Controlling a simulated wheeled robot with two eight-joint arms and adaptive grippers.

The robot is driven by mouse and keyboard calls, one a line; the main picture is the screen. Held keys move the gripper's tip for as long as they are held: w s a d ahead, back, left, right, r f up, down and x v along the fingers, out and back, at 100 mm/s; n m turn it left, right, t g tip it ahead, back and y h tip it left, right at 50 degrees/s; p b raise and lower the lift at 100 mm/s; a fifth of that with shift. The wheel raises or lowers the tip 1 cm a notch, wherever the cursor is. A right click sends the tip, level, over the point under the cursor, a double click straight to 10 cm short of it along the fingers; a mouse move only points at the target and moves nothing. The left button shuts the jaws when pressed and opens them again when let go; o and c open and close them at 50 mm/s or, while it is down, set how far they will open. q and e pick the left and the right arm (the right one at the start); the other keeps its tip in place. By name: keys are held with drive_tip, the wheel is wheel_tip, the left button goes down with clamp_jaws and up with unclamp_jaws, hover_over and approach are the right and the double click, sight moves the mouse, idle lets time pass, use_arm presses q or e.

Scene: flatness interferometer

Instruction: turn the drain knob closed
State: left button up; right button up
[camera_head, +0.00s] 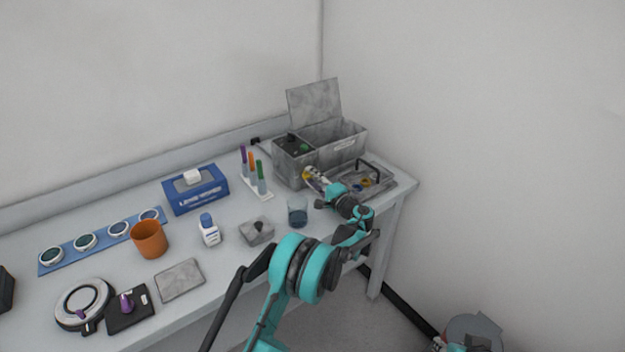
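A grey metal box (345,146) with a raised lid (314,103) stands at the right back of the table; it looks like an open tank with dark and green parts inside. A small yellowish and dark patch shows at the fingertips. The drain knob cannot be made out clearly; the gripper may cover it. The fingers are too small to tell whether they are open or shut. My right gripper is not clearly in view.
A grey tray (381,187) with a black handle lies right of my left gripper. A glass beaker (298,213), lidded grey block (257,232), white bottle (209,230), tube rack (258,189), blue wipes box (195,190) and orange cup (149,239) stand to the left.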

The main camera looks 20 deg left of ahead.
use_arm(q)
clamp_jaws()
drive_tip(key=shift+m, duration=0.3)
drive_tip(key=m, duration=0.3)
drive_tip(key=shift+m, duration=0.4)
drive_tip(key=m, duration=0.4)
drive_tip(key=shift+m, duration=0.3)
drive_tip(key=m, duration=0.4)
drive_tip(key=shift+a+r, duration=0.1)
drive_tip(key=shift+m, duration=2.4)
